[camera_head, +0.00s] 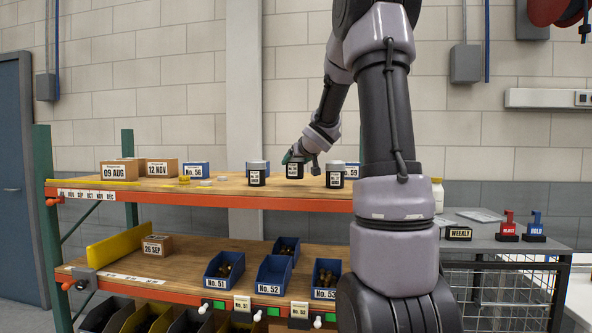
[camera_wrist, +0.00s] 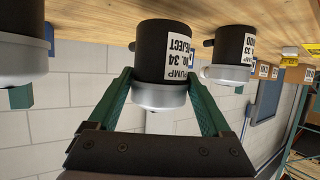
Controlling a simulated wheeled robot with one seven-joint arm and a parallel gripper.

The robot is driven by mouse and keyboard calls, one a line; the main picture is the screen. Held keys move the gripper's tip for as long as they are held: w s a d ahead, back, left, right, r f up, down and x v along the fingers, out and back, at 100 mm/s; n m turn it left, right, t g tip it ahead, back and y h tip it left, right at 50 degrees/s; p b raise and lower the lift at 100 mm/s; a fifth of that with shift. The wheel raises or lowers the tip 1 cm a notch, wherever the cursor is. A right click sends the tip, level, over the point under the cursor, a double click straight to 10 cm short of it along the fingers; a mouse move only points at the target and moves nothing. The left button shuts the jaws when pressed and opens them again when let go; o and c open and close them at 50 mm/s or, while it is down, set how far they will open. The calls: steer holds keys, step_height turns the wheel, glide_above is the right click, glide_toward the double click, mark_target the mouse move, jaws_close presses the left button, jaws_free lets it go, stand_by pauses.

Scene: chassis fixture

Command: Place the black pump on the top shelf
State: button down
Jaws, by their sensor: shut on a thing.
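A black pump with a silver cap and a white label reading PUMP No. 34 REJECT (camera_wrist: 152,50) is between my gripper's green fingers (camera_wrist: 160,92) in the wrist view. The fingers are shut on its cap end. In the head view this pump (camera_head: 294,171) is at the upper wooden shelf (camera_head: 225,190), with my gripper (camera_head: 297,155) at its top. It looks upright; whether its base touches the wood cannot be told. Two similar pumps stand on the same shelf, one to its left (camera_head: 257,175) and one to its right (camera_head: 335,177).
Boxes marked 09 AUG (camera_head: 118,171) and 12 NOV (camera_head: 161,168) and a blue No. 56 bin (camera_head: 195,170) are at the shelf's left. Small yellow pieces lie mid-shelf. The lower shelf (camera_head: 195,262) holds blue bins (camera_head: 273,275). WEEKLY, REJECT and HOLD signs stand on the right table.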

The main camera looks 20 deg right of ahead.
mark_target(298, 167)
steer(key=shift+f, duration=1.3)
steer(key=shift+f, duration=0.1)
jaws_free()
steer(key=shift+f, duration=0.1)
steer(key=shift+r, duration=0.25)
steer(key=s+a+r+m+h, duration=0.1)
steer(key=s+r, duration=0.2)
steer(key=s, duration=0.4)
steer(key=s+a+r+m+h, duration=0.1)
steer(key=s+r, duration=0.2)
steer(key=s, duration=0.5)
steer(key=s+a+f+g+y, duration=0.2)
steer(key=s+a+f+g, duration=0.1)
steer(key=s+a, duration=0.5)
steer(key=s+a+f+m+g+y, duration=0.1)
steer(key=s+a+f+g+y, duration=0.2)
steer(key=s+a, duration=0.5)
steer(key=s, duration=0.6)
steer(key=shift+a, duration=0.2)
steer(key=shift+f, duration=0.1)
